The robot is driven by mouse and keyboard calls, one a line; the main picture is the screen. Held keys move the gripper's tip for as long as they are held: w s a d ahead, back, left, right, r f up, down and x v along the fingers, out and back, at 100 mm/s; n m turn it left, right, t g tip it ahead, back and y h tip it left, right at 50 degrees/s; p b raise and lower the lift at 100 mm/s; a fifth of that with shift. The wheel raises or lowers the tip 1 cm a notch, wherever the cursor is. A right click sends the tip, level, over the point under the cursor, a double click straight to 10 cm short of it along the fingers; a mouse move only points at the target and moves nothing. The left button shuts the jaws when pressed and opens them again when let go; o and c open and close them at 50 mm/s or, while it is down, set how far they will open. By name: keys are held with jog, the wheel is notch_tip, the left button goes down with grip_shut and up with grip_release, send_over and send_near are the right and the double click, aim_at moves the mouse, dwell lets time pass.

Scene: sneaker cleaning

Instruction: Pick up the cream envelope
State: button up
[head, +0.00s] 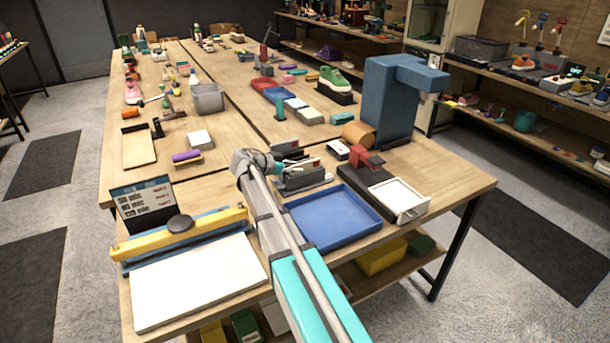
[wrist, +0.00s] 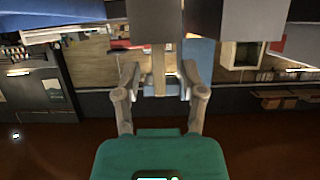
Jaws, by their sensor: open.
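My gripper (head: 288,163) is over the near part of the workbench, just above or beside a dark grey holder (head: 303,181). In the wrist view its two grey fingers (wrist: 159,80) stand apart, and the jaws are open. A narrow tan upright strip (wrist: 158,62) shows between the fingers; I cannot tell whether it is the cream envelope. Pale edges show around the grey holder in the head view, partly hidden by my gripper. I cannot single out the cream envelope with certainty.
A blue tray (head: 335,222) lies right of my arm. A paper trimmer with a yellow bar (head: 150,246) and a white board (head: 200,283) lie left. Bare wood shows at the right corner.

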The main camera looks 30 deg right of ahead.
aim_at(305, 173)
jog(key=shift+b+x, duration=0.4)
jog(key=shift+x, duration=0.9)
grip_shut()
